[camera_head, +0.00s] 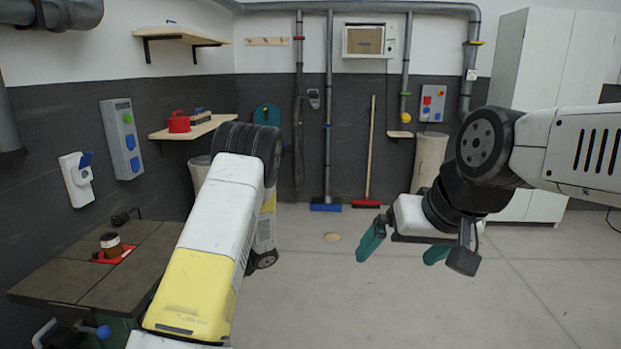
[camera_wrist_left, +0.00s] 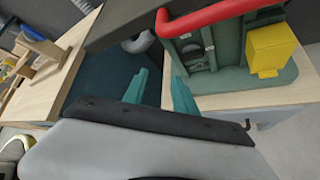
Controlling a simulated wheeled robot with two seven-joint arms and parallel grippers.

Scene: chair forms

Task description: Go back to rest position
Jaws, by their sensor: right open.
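My right gripper (camera_head: 405,247) hangs in the head view at the right, above the bare floor. Its green fingers are apart with nothing between them. My left arm rises through the lower middle of the head view, and its gripper cannot be made out there. In the left wrist view my left gripper (camera_wrist_left: 160,90) shows two teal fingers standing apart and empty. They point toward a gap beside a green machine with a red handle (camera_wrist_left: 207,17) and a yellow box (camera_wrist_left: 270,50).
A white cabinet (camera_head: 570,65) is at the back right. The floor (camera_head: 330,290) in the middle is clear. A wooden surface (camera_wrist_left: 130,20) lies near my left gripper.

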